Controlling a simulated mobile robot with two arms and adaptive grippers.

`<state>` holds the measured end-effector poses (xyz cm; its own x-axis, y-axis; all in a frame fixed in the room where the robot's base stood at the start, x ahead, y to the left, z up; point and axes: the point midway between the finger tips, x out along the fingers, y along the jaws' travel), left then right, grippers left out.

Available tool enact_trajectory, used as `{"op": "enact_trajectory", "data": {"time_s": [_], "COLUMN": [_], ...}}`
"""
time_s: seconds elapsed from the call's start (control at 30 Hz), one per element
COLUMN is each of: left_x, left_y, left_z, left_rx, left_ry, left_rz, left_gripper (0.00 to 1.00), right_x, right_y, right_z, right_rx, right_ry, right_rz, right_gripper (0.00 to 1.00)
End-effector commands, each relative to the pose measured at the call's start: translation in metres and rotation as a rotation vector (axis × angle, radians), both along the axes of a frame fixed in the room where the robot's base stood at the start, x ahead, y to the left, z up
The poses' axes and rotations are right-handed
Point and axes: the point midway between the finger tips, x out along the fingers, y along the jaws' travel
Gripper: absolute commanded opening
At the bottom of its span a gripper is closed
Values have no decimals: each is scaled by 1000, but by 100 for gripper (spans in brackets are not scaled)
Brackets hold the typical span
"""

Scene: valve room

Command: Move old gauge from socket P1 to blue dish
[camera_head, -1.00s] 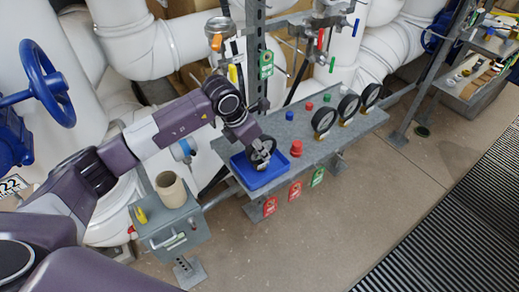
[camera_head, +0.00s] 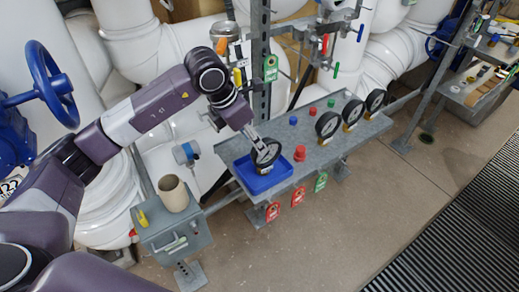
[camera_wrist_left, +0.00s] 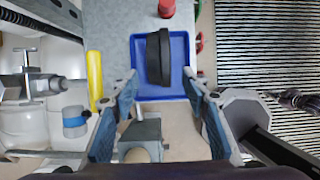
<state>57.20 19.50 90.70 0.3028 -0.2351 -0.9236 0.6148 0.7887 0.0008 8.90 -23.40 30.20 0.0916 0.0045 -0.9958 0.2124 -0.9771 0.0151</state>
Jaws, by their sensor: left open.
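The blue dish (camera_head: 258,187) sits on the left end of the grey bench. A black round gauge (camera_head: 268,155) with a dark face is at the dish. In the left wrist view the gauge (camera_wrist_left: 158,57) shows as a dark upright shape within the blue dish (camera_wrist_left: 139,62). My left gripper (camera_head: 256,141) is just above and behind the gauge in the head view. In the left wrist view its two fingers (camera_wrist_left: 160,82) are spread apart with nothing held between them. The label of socket P1 cannot be made out.
Several gauges (camera_head: 328,125) stand along the bench (camera_head: 318,157). A red knob (camera_head: 300,153) stands right of the dish. A grey box with a beige cup (camera_head: 173,195) and yellow item (camera_head: 142,218) is at left. An upright post (camera_head: 261,70) rises behind the dish.

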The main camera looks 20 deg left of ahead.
Motion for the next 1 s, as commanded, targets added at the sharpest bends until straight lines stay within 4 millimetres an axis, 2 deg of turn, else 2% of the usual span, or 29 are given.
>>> {"op": "enact_trajectory", "data": {"time_s": [0.1, 0.3, 0.9, 1.0], "left_x": [-5, -11, -11, -15], "left_y": [5, 8, 8, -1], "left_z": [18, 32, 33, 26], "left_rx": [0, 0, -1, -24], "left_ry": [-4, 0, 1, 8], "left_rz": [0, 1, -1, -15], "left_gripper": [42, 42, 42, 42], "right_x": [0, 0, 1, 8], "right_y": [0, -1, -3, -2], "right_z": [-3, -3, -4, -6], "right_rx": [-1, -1, -4, -2], "right_ry": [0, 0, -1, -13], "right_rz": [0, 1, 2, 3], "right_gripper": [0, 0, 0, 0]}}
